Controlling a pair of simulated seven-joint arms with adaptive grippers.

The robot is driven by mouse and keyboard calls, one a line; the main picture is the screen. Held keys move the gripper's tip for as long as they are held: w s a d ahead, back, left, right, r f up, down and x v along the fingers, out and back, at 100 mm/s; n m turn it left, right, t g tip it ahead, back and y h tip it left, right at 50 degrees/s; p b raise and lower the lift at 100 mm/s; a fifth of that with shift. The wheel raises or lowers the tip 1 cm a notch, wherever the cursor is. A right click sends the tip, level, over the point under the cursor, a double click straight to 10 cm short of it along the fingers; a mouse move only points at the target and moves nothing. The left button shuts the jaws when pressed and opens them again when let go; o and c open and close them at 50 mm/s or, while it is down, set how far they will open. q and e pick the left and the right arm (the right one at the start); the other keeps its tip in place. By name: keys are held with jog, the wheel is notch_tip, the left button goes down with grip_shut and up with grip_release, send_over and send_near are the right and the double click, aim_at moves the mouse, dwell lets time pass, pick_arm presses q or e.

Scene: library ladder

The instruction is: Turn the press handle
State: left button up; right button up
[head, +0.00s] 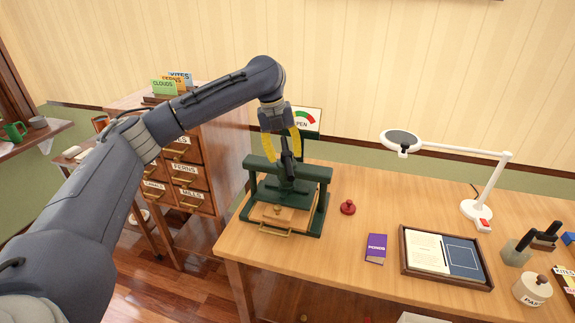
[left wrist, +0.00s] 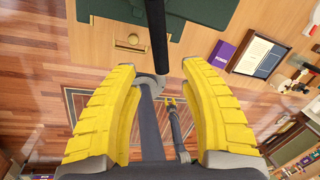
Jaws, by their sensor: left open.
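The green press (head: 318,196) stands on the left part of the wooden desk, with a wooden board with a brass pull (head: 276,217) in its base. Its dark handle (head: 288,166) rises at the top centre. My left gripper (head: 277,150) is open above the press, its yellow fingers on either side of the handle's upper end. In the left wrist view a black bar, the handle (left wrist: 157,35), comes down between the open fingers; I cannot tell whether they touch it. My right gripper (left wrist: 175,103) seems to show small and far below in that view, its jaws unclear.
A red knob-like object (head: 348,208), a purple book (head: 376,248) and a framed tray (head: 408,267) lie right of the press. A white magnifier lamp (head: 476,207) stands farther right. A drawer cabinet (head: 188,170) is at left. A gauge sign (head: 307,118) stands behind.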

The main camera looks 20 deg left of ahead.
pick_arm(q)
jog(key=shift+v, duration=2.45)
